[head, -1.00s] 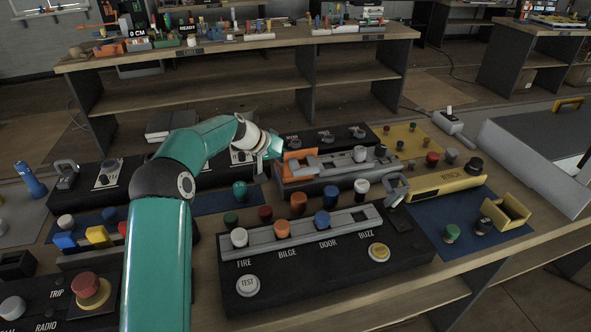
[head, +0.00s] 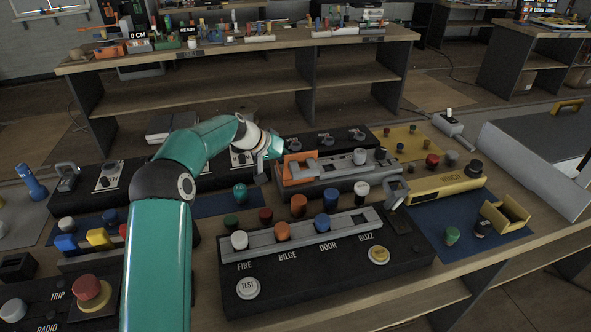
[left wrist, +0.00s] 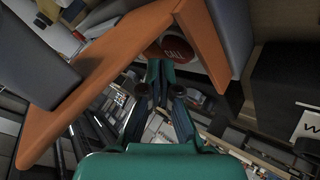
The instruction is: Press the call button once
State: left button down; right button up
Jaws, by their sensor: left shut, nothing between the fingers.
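The call button (left wrist: 172,50) is a round red cap lettered CALL in the left wrist view, set between the walls of an orange guard (left wrist: 105,75). In the head view the orange guard (head: 290,172) stands at the left end of a grey panel, and I cannot make out the button there. My left gripper (head: 275,150) is at the guard's left side; its teal and dark fingers (left wrist: 160,72) are shut and empty, pointing toward the button. The fingertips look just below the cap in the left wrist view; I cannot tell whether they touch it. My right gripper is not in view.
A black box (head: 325,262) with several coloured knobs, a TEST button (head: 248,288) and a yellow button (head: 379,255) lies in front. A yellow winch box (head: 447,187) stands to the right. Several other switch panels crowd the bench.

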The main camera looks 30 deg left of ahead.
pick_arm(q)
jog(key=shift+r, duration=0.25)
jog(key=shift+r+p, duration=1.8)
jog(key=shift+r, duration=0.75)
